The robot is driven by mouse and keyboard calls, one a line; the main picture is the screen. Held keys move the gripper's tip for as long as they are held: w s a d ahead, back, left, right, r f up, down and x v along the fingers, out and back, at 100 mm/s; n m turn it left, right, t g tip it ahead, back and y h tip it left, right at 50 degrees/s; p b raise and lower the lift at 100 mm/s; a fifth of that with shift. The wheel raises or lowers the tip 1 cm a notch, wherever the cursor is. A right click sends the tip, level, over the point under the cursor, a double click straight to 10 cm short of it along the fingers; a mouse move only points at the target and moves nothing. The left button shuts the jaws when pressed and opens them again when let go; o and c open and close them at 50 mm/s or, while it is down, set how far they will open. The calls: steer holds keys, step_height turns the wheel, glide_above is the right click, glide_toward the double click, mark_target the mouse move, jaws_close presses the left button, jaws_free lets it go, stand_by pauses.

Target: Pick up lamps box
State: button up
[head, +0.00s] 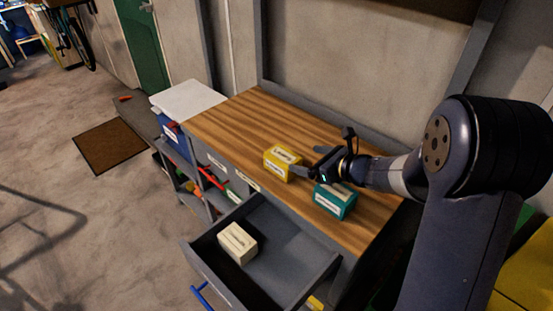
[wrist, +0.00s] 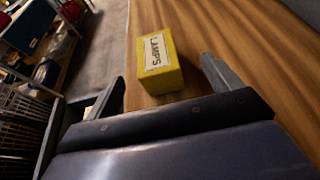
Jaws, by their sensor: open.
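The lamps box (head: 278,164) is yellow with a white label and sits on the wooden worktop near its front edge. In the wrist view the lamps box (wrist: 160,62) shows its LAMPS label, ahead of and between the fingers. My gripper (head: 309,162) is open and empty, just right of the box in the head view. In the wrist view its fingers (wrist: 165,85) are spread apart, with the box beyond them. I see no clear contact between the fingers and the box.
A teal box (head: 333,205) stands on the worktop (head: 240,120) beneath my wrist. An open grey drawer (head: 290,250) below holds a cream box (head: 238,243). Shelves with a blue bin (head: 174,136) are at the left. The worktop's far left part is clear.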

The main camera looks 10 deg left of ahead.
mark_target(287, 158)
steer(key=p+x, duration=0.1)
steer(key=x, duration=0.4)
steer(key=shift+a, duration=0.1)
steer(key=shift+a+f, duration=0.3)
steer(key=shift+a, duration=0.25)
steer(key=shift+f+p+x, duration=0.15)
steer(key=shift+p+x, duration=0.3)
steer(key=shift+x, duration=0.6)
steer(key=shift+f+p+x, duration=0.15)
steer(key=shift+p+x, duration=0.3)
steer(key=shift+x, duration=0.55)
steer(key=shift+s, duration=0.1)
steer(key=shift+c, duration=0.5)
steer(key=c, duration=1)
